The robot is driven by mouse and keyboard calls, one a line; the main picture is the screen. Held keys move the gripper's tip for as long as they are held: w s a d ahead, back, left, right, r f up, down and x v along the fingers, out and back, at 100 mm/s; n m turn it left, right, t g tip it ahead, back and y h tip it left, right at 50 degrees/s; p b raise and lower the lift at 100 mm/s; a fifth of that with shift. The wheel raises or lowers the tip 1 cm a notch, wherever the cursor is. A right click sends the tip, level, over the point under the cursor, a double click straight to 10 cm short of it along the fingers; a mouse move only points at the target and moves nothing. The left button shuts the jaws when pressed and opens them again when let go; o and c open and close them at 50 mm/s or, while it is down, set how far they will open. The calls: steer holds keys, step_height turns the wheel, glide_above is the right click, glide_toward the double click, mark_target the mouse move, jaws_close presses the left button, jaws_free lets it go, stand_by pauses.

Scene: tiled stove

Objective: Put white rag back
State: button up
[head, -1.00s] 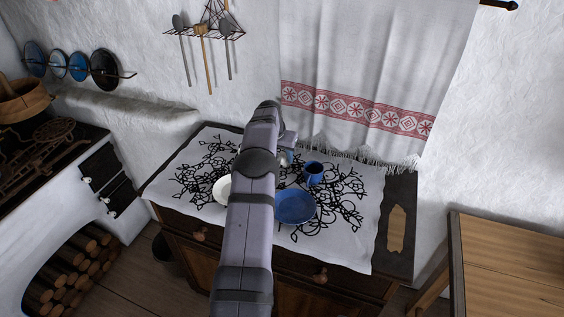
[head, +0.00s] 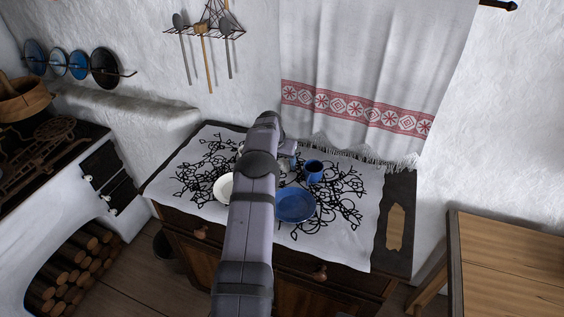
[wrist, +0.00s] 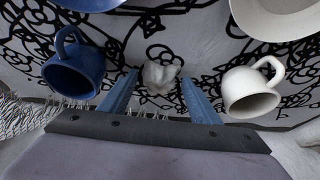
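The white rag (wrist: 161,76) is a small crumpled white cloth lying on the patterned tablecloth. In the wrist view it lies just beyond and between the fingertips. In the head view my arm reaches over the chest, hiding most of the gripper, and I cannot clearly make out the rag there.
A blue mug (head: 314,171) and blue plate (head: 295,206) stand right of my arm; a white plate (head: 223,188) is left. A white cup (wrist: 250,92) is close right of the fingers in the wrist view. A red-banded towel (head: 375,70) hangs behind the chest.

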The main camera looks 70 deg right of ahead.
steer(key=shift+r, duration=0.1)
steer(key=shift+r, duration=0.15)
steer(key=b+v, duration=0.3)
steer(key=v, duration=0.9)
steer(key=w+a+n+y, duration=0.1)
steer(key=w+a+n, duration=0.2)
steer(key=w+a, duration=0.5)
steer(key=w+a+n+t+y, duration=0.15)
steer(key=w+a, duration=0.25)
steer(key=a, duration=0.8)
steer(key=w+a+n, duration=0.4)
steer(key=w+a, duration=0.2)
steer(key=a, duration=0.4)
steer(key=s+a+f+n+y, duration=0.1)
steer(key=s+a+n, duration=0.1)
steer(key=a, duration=0.7)
steer(key=s+a+f+n, duration=0.1)
steer(key=a+f+n, duration=0.15)
steer(key=a, duration=0.65)
steer(key=s+a+f+n, duration=0.1)
steer(key=s+a+n, duration=0.1)
steer(key=s+a, duration=0.3)
steer(key=s+a+f+n+g+y, duration=0.1)
steer(key=s+a+n, duration=0.2)
steer(key=s+a, duration=0.3)
steer(key=shift+s+a+f, duration=0.15)
steer(key=shift+a+f, duration=0.2)
steer(key=shift+a, duration=0.35)
